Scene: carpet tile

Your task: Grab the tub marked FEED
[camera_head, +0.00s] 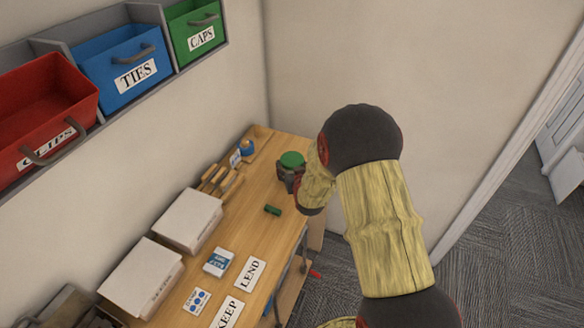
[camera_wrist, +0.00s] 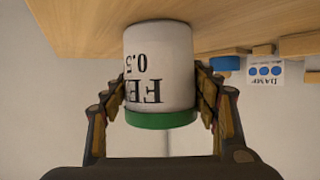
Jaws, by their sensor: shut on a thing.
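The FEED tub (camera_wrist: 158,70) is white with black lettering and a green lid. It fills the middle of the wrist view, where the picture is upside down. My gripper (camera_wrist: 165,95) is shut on it, one finger on each side near the lid. In the head view the green lid of the tub (camera_head: 292,159) shows at the far right part of the wooden table (camera_head: 262,240). My gripper and arm hide most of its body there. I cannot tell whether its base touches the table.
A small green object (camera_head: 272,210) lies near the tub. A blue-topped item (camera_head: 246,147) and a wooden rack (camera_head: 220,182) stand behind. White boxes (camera_head: 188,220), a small blue-and-white box (camera_head: 218,262) and LEND (camera_head: 250,273) and KEEP (camera_head: 228,313) labels are nearer. Wall bins hang left.

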